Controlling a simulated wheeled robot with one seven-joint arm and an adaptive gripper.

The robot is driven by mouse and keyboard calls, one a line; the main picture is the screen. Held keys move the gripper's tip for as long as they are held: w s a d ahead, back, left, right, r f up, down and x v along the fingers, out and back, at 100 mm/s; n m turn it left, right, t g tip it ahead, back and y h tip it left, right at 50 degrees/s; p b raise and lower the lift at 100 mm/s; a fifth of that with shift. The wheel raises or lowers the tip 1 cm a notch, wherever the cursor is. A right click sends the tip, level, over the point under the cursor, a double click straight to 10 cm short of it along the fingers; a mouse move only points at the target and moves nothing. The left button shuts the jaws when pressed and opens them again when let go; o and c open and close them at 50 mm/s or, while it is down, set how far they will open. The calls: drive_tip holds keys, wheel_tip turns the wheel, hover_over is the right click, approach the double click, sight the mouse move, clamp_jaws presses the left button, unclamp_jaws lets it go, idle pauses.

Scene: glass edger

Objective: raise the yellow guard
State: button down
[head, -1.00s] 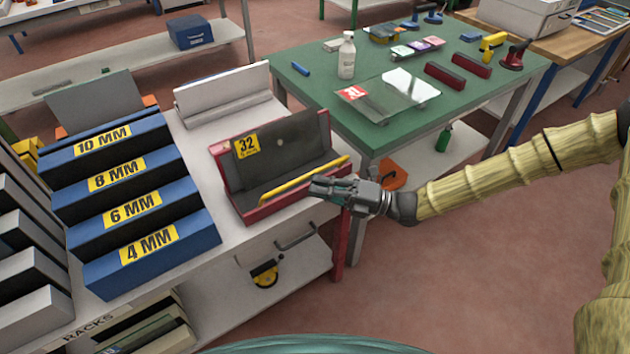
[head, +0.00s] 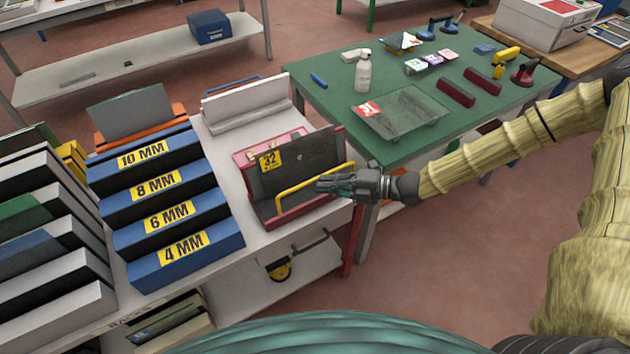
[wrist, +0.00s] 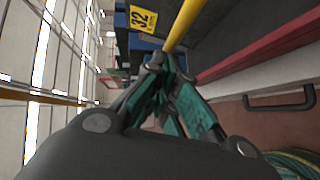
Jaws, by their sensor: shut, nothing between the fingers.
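The yellow guard (head: 300,189) is a thin bar with bent ends along the front of the dark red edger (head: 295,222). It stands partly up, clear of the front edge, with its left leg showing. My gripper (head: 320,185) is shut and empty at the bar, near its middle, reaching in from the right. In the wrist view the yellow guard (wrist: 183,24) runs down to my shut fingertips (wrist: 158,64). The fingers seem to touch it or lie just beside it; I cannot tell which. Part of the bar is hidden behind them.
Blue racks (head: 185,250) marked in millimetres stand left of the edger on the white bench. A green table (head: 440,145) behind holds a glass sheet (head: 400,112), a spray bottle (head: 362,72) and tools. A drawer handle (head: 310,243) sits below. Open floor lies at the front right.

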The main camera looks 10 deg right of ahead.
drive_tip(key=shift+w, duration=0.15)
idle(0.3)
drive_tip(key=s+a+v, duration=0.1)
drive_tip(key=s+v, duration=0.1)
drive_tip(key=v, duration=1)
drive_tip(key=shift+s+d+r+p, duration=0.2)
drive_tip(key=shift+s+r+p, duration=0.15)
drive_tip(key=shift+s, duration=0.15)
idle(0.5)
